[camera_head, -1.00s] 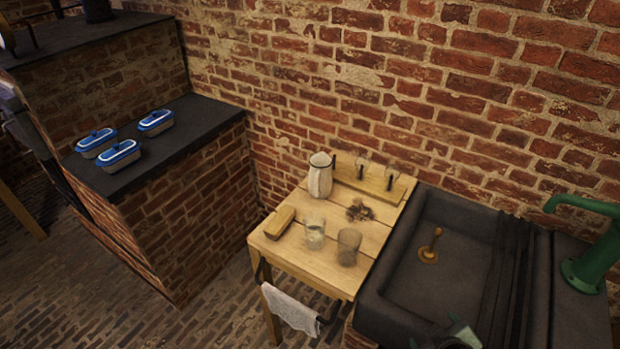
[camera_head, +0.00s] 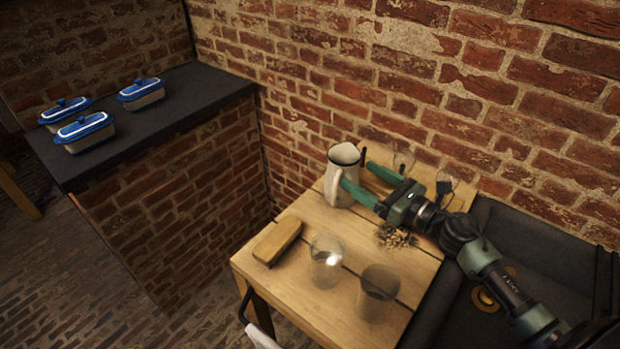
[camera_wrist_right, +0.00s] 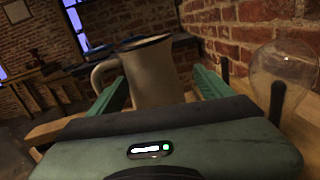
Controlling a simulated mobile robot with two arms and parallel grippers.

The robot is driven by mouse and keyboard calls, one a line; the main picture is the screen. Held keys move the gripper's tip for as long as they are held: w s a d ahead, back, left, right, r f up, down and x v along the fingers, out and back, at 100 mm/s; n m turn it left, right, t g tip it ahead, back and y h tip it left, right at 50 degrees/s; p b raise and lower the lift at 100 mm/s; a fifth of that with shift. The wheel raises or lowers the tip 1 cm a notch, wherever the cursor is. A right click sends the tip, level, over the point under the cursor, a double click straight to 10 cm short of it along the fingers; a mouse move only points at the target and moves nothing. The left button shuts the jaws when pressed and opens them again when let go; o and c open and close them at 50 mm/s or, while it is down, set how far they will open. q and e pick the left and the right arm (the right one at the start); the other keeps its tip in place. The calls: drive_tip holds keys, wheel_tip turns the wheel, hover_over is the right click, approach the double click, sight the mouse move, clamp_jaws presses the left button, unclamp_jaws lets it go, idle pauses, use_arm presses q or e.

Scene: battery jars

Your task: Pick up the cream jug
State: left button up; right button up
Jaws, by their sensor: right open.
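The cream jug (camera_head: 343,156) stands upright at the back of the wooden table, near the brick wall. My right gripper (camera_head: 355,172) reaches in from the right with its green fingers open at the jug. In the right wrist view the jug (camera_wrist_right: 153,75) shows between the two open fingers, its handle (camera_wrist_right: 103,75) by the left one. Whether a finger touches the jug I cannot tell. One finger hides part of the jug in the head view. My left gripper is not in view.
A glass jar (camera_head: 326,262) and a darker jar (camera_head: 377,290) stand at the table's front. A wooden block (camera_head: 277,241) lies at left, and a small dark pile (camera_head: 396,237) lies under my right arm. Glass bulbs stand at the back right. Blue-lidded dishes (camera_head: 141,92) sit on the dark counter.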

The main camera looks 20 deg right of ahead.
sight(357, 176)
drive_tip(key=shift+w+a+f+n+g, duration=0.2)
drive_tip(key=shift+a+n+g, duration=0.1)
drive_tip(key=shift+n, duration=0.3)
drive_tip(key=shift+w+a+r+y+p, duration=0.25)
drive_tip(key=shift+w+a+y+p, duration=0.2)
drive_tip(key=shift+w+a, duration=0.4)
drive_tip(key=x, duration=0.1)
drive_tip(key=p+x, duration=0.1)
drive_tip(key=x, duration=0.2)
drive_tip(key=shift+w+a+f+p, duration=0.1)
drive_tip(key=shift+w+f+p, duration=0.15)
drive_tip(key=shift+f+p, duration=0.1)
drive_tip(key=shift+w+a+f, duration=0.1)
drive_tip(key=shift+w+a, duration=0.1)
drive_tip(key=shift+w, duration=0.15)
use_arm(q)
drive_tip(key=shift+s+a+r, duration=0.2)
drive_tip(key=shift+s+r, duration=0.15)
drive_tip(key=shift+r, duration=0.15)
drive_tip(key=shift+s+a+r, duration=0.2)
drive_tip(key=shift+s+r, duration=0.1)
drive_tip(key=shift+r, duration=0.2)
use_arm(e)
drive_tip(key=shift+c, duration=0.3)
drive_tip(key=c, duration=1.5)
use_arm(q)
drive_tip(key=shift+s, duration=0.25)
